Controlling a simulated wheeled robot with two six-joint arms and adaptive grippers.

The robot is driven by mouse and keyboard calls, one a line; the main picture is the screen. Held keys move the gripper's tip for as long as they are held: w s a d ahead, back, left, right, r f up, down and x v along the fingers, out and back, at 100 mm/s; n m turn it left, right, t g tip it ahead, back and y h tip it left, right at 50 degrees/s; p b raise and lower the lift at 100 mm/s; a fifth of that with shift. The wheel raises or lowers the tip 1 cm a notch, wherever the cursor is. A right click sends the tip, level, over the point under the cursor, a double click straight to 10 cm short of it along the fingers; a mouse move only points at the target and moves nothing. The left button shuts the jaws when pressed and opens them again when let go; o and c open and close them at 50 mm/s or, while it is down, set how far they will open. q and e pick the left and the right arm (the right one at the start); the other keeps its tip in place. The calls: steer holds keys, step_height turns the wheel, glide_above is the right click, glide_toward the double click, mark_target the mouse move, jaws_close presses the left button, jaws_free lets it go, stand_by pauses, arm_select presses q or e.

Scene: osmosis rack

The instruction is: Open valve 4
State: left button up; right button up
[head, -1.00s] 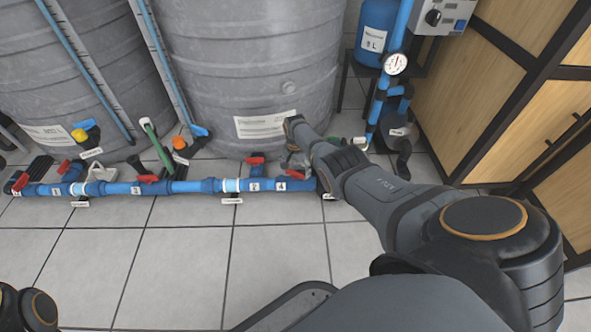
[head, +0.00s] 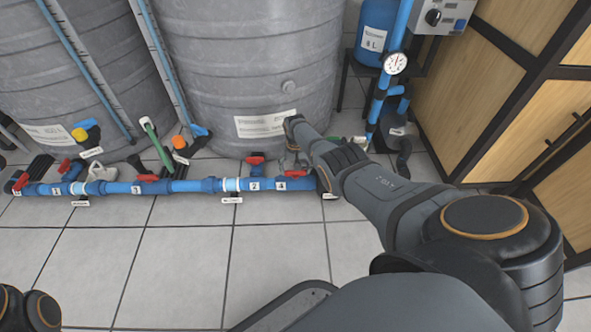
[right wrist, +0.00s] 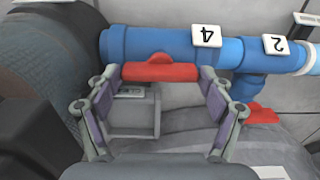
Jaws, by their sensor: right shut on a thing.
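Valve 4 is a blue pipe fitting with a tag "4" (right wrist: 207,36) in the right wrist view. Its tag also shows in the head view (head: 281,186) near the right end of the low blue pipe. Its red handle (right wrist: 160,72) lies roughly along the pipe. My right gripper (right wrist: 160,88) is shut on this handle, with one finger at each end of it. In the head view the right gripper (head: 296,163) is small and partly hidden by my own arm, and the handle is hard to make out. My left gripper is out of view.
Valve 2 (head: 255,170) with a red handle stands just left of valve 4, and valve 3 (head: 148,182) farther left. Large grey tanks (head: 255,70) rise close behind the pipe. A wooden cabinet (head: 500,90) stands at right. The tiled floor (head: 170,265) in front is clear.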

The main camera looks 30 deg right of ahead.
steer(key=o, duration=1.1)
step_height(320, 180, up, 12)
stand_by(0.5)
